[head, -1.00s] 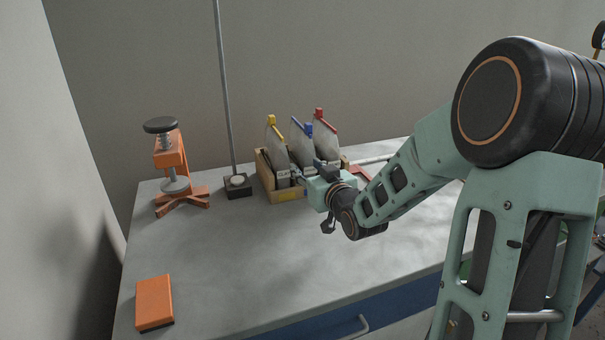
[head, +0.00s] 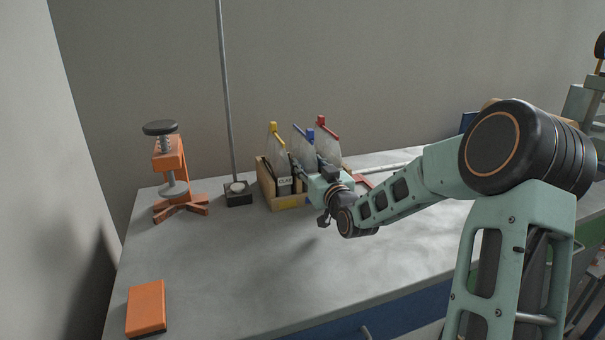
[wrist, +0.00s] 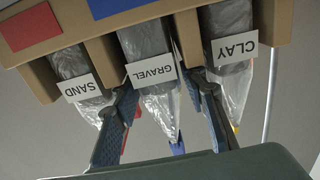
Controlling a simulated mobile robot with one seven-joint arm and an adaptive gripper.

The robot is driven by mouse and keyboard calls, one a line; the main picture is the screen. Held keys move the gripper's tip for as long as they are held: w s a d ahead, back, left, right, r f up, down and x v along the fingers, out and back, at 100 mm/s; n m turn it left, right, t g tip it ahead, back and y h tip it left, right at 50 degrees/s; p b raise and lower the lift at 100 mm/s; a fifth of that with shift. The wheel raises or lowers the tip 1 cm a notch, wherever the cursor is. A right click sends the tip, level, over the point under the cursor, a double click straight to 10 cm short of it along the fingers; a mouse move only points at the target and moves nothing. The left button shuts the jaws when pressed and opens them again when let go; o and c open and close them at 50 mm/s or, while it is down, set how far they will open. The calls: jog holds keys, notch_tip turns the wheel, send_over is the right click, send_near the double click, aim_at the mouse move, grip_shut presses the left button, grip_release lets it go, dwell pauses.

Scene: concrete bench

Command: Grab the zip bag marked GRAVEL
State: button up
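The GRAVEL zip bag (wrist: 160,100) stands in the middle slot of a wooden rack (wrist: 95,52); the wrist view shows it upside down. It is clear, with dark grey contents, a white label and a blue top, and shows partly in the head view (head: 302,150). The SAND bag (wrist: 80,80) and CLAY bag (wrist: 230,55) stand on either side of it. My gripper (wrist: 166,86) is open, one finger on each side of the GRAVEL bag, in the gaps beside its neighbours. I see a small gap at the right finger; contact at the left is unclear.
A weighted rod stand (head: 238,195) and an orange clamp-like stand (head: 172,170) are left of the rack. An orange block (head: 146,307) lies at the bench's front left. The bench (head: 235,265) is clear in front of the rack. A wall is close behind.

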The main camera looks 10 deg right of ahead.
jog(key=w, duration=0.2)
jog(key=w+a, duration=0.1)
jog(key=w, duration=0.2)
jog(key=shift+f+b, duration=0.1)
jog(key=shift+b, duration=0.2)
grip_shut()
jog(key=shift+r, duration=0.2)
